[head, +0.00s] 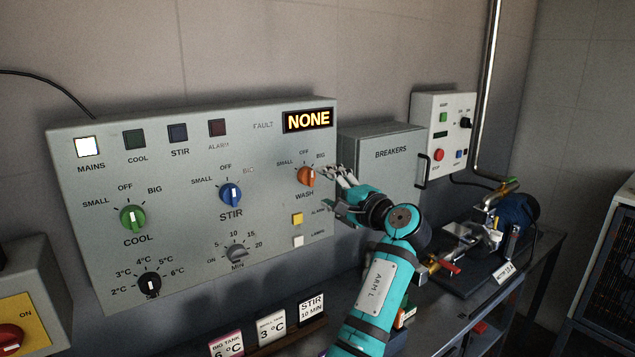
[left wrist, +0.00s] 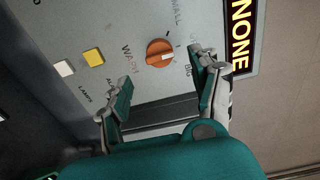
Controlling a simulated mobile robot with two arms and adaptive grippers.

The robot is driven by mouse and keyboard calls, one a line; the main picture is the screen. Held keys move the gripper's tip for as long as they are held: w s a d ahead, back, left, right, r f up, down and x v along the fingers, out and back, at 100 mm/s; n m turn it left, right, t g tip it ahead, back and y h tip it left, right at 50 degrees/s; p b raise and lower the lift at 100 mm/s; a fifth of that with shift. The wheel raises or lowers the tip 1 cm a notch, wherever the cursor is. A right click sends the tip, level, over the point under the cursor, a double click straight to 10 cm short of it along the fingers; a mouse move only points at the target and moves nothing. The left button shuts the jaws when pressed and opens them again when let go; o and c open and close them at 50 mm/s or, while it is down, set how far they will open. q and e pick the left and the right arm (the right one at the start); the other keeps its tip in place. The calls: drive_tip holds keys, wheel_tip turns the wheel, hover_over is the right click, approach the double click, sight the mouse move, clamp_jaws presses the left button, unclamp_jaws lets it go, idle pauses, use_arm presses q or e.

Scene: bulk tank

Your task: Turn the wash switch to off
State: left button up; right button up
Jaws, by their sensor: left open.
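The wash switch is an orange knob (head: 306,176) at the right side of the grey control panel (head: 270,240). Its marks are SMALL, OFF and BIG. In the left wrist view, the knob (left wrist: 159,52) has a white pointer mark turned toward BIG. My left gripper (head: 328,187) is just right of the knob in the head view, fingers toward the panel. In the left wrist view, the left gripper (left wrist: 160,70) is open and empty, with the knob seen between and beyond its fingertips. My right gripper is not in view.
The green COOL knob (head: 133,218) and blue STIR knob (head: 231,195) are farther left. A yellow alarm button (head: 297,218) and white lamp button (head: 298,241) sit below the wash knob. The breaker box (head: 385,150) stands right of the panel, behind my left arm.

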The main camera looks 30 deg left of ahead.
use_arm(q)
drive_tip(key=v, duration=0.5)
drive_tip(key=shift+f, duration=0.1)
idle(0.4)
